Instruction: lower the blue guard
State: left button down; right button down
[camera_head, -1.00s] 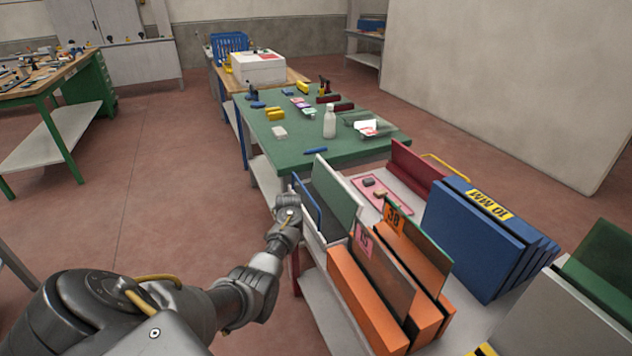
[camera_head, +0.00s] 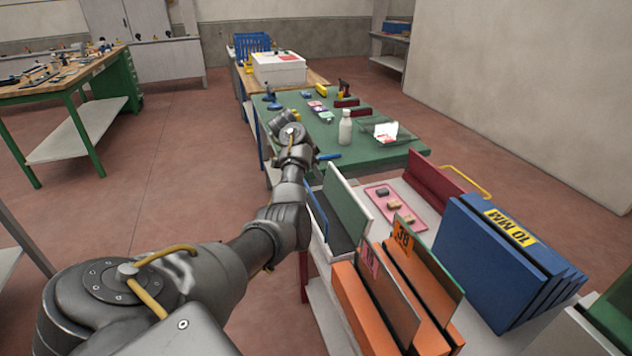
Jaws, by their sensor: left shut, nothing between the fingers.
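My left arm comes in from the lower left, and my left gripper (camera_head: 283,121) is at its far end, over the left edge of the green table. The gripper is shut and empty; its fingertips are mostly hidden behind the wrist. No part plainly shows as a blue guard. A thin blue-edged panel (camera_head: 317,214) stands upright beside the pale upright panel (camera_head: 348,205), to the right of my forearm. Thick blue slabs marked 10 MM (camera_head: 490,262) stand upright at the right. My left gripper is apart from both. My right gripper is out of view.
The green table (camera_head: 385,156) carries a white bottle (camera_head: 345,128) and small tools. Orange blocks (camera_head: 365,310) with upright panels stand in front. A pink tray (camera_head: 410,218) lies before a red panel (camera_head: 432,183). A white box (camera_head: 278,70) sits behind.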

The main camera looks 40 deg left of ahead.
pick_arm(q)
notch_tip(320, 180, down, 9)
jog(key=p, duration=0.1)
jog(key=shift+r+p, duration=0.2)
jog(key=shift+p, duration=0.15)
jog(key=shift+w+d, duration=0.1)
